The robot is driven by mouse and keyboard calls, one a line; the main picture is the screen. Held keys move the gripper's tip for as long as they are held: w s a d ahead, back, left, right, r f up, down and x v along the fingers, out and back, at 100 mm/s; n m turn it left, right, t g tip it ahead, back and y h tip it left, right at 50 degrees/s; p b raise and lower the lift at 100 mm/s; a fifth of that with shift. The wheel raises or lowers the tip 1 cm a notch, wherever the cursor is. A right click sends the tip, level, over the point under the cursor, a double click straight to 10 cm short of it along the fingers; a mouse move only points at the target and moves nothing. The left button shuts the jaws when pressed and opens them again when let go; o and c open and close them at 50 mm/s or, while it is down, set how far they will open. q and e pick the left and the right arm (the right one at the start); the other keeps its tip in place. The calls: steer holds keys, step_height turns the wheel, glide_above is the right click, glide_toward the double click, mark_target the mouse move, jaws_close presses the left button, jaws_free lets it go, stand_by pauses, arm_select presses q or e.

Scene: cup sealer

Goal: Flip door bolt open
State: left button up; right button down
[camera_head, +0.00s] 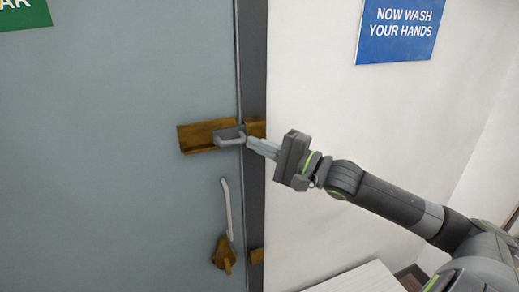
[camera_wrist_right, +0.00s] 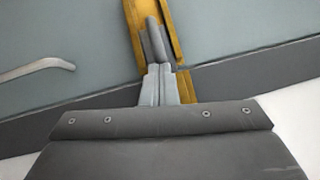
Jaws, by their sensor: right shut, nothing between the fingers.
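The door bolt (camera_head: 229,137) is a grey U-shaped piece on a brass plate (camera_head: 195,137) fixed to the grey-blue door (camera_head: 110,150), close to the door's right edge. A second brass piece (camera_head: 257,128) sits on the dark frame beside it. My right gripper (camera_head: 250,144) comes in from the right, with its shut fingers at the right end of the bolt. In the right wrist view the fingers (camera_wrist_right: 159,76) point at the grey bolt (camera_wrist_right: 155,42) and overlap its near end. I cannot tell whether they touch it. My left gripper is not in view.
A long pale door handle (camera_head: 228,207) with a brass fitting (camera_head: 224,253) is below the bolt. The dark door frame (camera_head: 254,60) stands beside a white wall (camera_head: 315,90). A blue sign (camera_head: 400,30) hangs at upper right. A white slatted surface (camera_head: 358,279) is low down.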

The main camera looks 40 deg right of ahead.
steer(key=a, duration=0.2)
steer(key=w+a+b, duration=0.1)
steer(key=a, duration=0.2)
steer(key=shift+w+a+b, duration=0.1)
steer(key=shift+a+b, duration=0.15)
steer(key=shift+b, duration=0.05)
stand_by(0.6)
